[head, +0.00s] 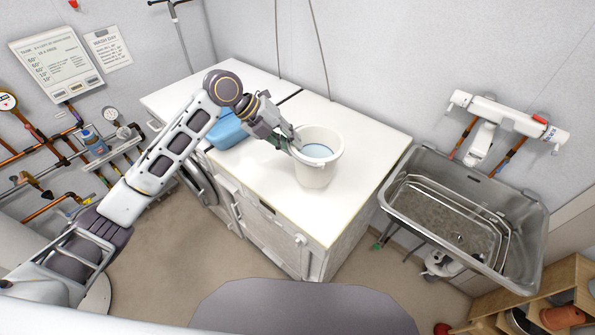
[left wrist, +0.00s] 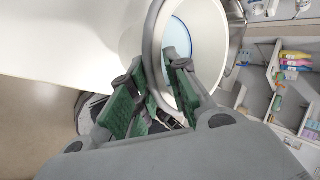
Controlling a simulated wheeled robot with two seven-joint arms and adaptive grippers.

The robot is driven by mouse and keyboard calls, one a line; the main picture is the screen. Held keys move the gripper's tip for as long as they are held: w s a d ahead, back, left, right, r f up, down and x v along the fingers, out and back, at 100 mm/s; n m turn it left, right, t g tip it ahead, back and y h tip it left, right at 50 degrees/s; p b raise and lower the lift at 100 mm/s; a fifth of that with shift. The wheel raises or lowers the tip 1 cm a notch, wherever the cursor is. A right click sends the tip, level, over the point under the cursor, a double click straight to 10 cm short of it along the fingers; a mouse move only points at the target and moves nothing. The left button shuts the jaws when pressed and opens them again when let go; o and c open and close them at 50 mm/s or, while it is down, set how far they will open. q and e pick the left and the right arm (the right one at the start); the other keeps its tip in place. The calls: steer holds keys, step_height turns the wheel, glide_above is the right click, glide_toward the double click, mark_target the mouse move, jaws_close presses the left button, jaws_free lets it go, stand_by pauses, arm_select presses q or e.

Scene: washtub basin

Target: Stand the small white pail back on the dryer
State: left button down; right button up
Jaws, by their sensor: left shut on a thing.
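The small white pail (head: 318,172) is upright at the top of the white machine nearer the sink, with something light blue inside it. I cannot tell whether its base touches the white top (head: 368,150) or hangs just above it. My left gripper (head: 294,143) is shut on the pail's left rim side. My right gripper is not in view.
A blue object (head: 228,130) lies on the white top left of the pail, under my left arm. A metal sink (head: 462,215) stands to the right, past a gap. Pipes and gauges line the left wall. Shelves with bottles (left wrist: 295,65) show in the left wrist view.

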arm_select(q)
steer(key=shift+f+p, duration=0.4)
steer(key=shift+f, duration=2)
steer(key=shift+f+p, duration=0.4)
steer(key=shift+f, duration=1.45)
steer(key=c, duration=1.4)
jaws_free()
steer(key=shift+s+f, duration=0.1)
steer(key=shift+o, duration=0.2)
steer(key=shift+a, duration=0.1)
steer(key=b+v, duration=0.2)
steer(key=v, duration=1)
steer(key=shift+f, duration=0.15)
